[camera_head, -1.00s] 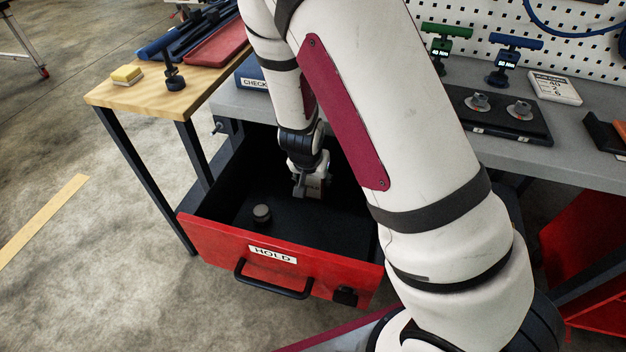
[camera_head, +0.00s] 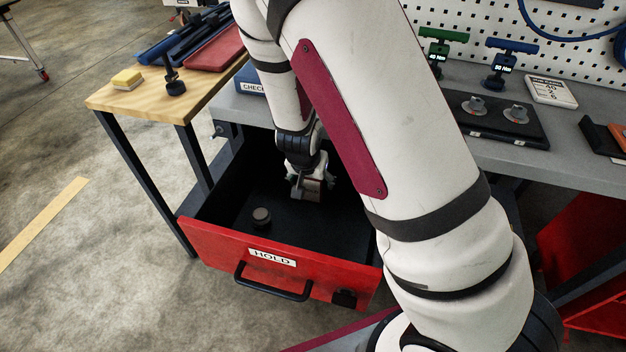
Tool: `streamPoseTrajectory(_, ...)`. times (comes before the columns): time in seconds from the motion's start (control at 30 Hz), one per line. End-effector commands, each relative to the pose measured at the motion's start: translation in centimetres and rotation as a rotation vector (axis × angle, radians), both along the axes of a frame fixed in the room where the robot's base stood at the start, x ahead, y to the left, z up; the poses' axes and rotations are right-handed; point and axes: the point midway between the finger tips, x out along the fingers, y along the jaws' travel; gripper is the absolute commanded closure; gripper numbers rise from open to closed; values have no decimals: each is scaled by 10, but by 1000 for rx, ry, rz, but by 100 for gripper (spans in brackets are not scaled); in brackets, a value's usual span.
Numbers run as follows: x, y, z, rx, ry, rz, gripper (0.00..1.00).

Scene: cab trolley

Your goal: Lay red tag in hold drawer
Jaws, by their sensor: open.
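The hold drawer (camera_head: 225,236) is pulled open, with a red front, a white HOLD label and a black inside. My gripper (camera_head: 306,196) points down inside the drawer, toward its back right part, and is open. I cannot make out a red tag in this view; my gripper and arm hide part of the drawer floor. A small round grey-topped piece (camera_head: 261,217) sits on the drawer floor near the front, left of my gripper.
The grey bench (camera_head: 500,153) carries a black plate (camera_head: 495,122) with round parts, behind my arm. Drawer walls surround my gripper.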

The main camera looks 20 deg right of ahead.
Motion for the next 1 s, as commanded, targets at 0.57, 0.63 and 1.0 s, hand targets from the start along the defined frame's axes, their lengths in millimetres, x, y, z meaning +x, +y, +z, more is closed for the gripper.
streamPoseTrajectory(0.57,-32,22,92,0,0,1,32)
streamPoseTrajectory(0.63,-33,23,95,0,0,1,32)
streamPoseTrajectory(1.0,-43,33,114,81,25,23,32)
